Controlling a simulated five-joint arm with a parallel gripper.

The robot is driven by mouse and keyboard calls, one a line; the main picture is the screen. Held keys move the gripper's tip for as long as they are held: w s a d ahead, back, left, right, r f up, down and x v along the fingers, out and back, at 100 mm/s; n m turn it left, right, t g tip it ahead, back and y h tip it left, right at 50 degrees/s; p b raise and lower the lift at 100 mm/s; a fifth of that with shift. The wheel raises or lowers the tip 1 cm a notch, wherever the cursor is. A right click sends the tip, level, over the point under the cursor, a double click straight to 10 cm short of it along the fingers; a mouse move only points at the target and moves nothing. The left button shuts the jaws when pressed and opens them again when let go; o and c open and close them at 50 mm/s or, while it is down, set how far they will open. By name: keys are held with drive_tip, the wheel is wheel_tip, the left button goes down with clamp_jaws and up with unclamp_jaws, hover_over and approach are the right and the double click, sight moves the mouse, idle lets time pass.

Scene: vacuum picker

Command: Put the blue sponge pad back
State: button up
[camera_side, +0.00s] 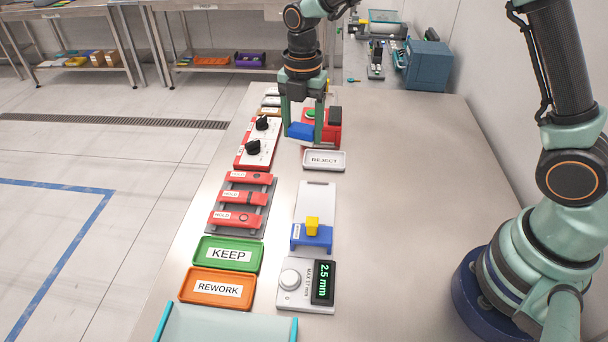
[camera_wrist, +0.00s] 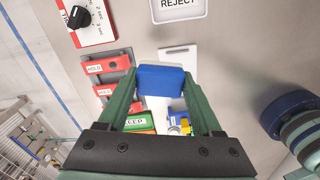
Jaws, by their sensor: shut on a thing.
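My gripper (camera_side: 302,138) is shut on the blue sponge pad (camera_side: 299,131) and holds it above the table, near the far end of the row of stations. In the wrist view the blue pad (camera_wrist: 161,79) sits between the two green fingertips of my gripper (camera_wrist: 161,73). The red unit with a green button (camera_side: 321,127) is behind and to the right of the pad in the side view. The pad hides part of the table below it, and the pad's own resting place cannot be told from these frames.
The REJECT tray (camera_side: 325,160) is just nearer than the pad. A red-edged knob panel (camera_side: 258,145) and red HOLD bars (camera_side: 240,198) stand left. Nearer are a blue fixture (camera_side: 312,238), a 2.5 mm gauge (camera_side: 306,286), KEEP (camera_side: 227,254) and REWORK (camera_side: 217,289) trays. The right table is clear.

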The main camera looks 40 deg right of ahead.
sight(287, 165)
drive_tip(key=w+d+r+m, duration=0.1)
drive_tip(key=w+r+m, duration=0.5)
drive_tip(key=w+r, duration=0.15)
wheel_tip(287, 165, down, 20)
drive_tip(key=shift+r, duration=0.15)
idle(0.3)
drive_tip(key=o, duration=1)
drive_tip(key=shift+o, duration=0.2)
